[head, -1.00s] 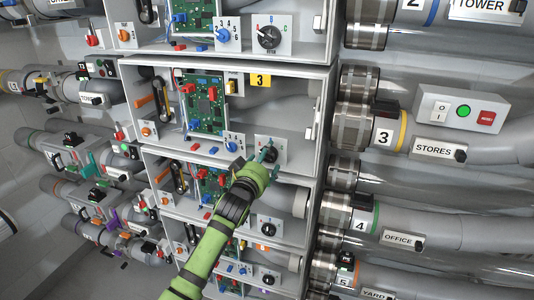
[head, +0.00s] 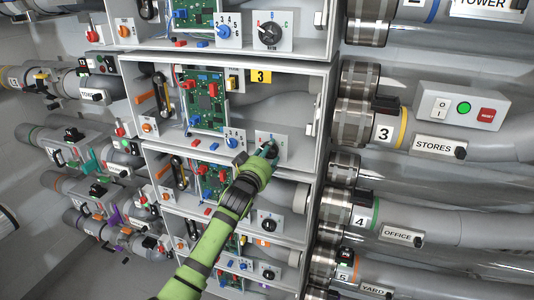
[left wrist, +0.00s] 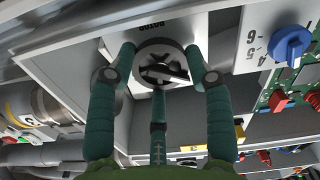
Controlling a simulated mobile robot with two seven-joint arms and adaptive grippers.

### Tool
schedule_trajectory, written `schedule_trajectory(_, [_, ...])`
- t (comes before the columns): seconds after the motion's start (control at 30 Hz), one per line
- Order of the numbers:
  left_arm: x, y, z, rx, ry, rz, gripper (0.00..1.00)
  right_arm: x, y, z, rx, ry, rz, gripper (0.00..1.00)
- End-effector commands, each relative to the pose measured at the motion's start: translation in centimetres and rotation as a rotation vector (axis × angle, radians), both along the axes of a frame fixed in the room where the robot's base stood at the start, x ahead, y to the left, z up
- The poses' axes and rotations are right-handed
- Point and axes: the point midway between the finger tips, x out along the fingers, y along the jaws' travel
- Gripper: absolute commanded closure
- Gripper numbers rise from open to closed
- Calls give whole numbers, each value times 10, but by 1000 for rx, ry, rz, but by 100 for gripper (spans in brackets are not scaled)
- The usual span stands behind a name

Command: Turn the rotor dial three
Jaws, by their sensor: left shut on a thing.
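Rotor dial three is a black round knob on a white plate (head: 280,154) in the compartment with the yellow 3 label (head: 260,76). In the head view my gripper largely covers the dial. In the left wrist view the dial (left wrist: 160,64) shows between my teal fingers, under the upside-down word ROTOR. My left gripper (head: 266,151) is shut on the dial, with fingers on both sides and a third finger below it in the wrist view (left wrist: 160,70). My right gripper is not in view.
A blue numbered knob (head: 232,142) and a green circuit board (head: 203,103) are left of the dial. The compartment's right wall (head: 318,125) stands close by. Similar compartments lie above and below. Grey pipes fill the right side, with a button box (head: 462,109).

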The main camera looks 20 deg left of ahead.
Motion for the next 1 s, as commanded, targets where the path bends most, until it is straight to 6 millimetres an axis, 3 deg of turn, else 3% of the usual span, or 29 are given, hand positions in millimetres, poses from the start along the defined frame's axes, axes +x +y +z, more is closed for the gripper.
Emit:
schedule_trajectory(0.37, [1,1,10,152,-25,1,82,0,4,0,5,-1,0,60])
schedule_trajectory(1.0, [1,-2,12,745,-50,2,82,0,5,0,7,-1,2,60])
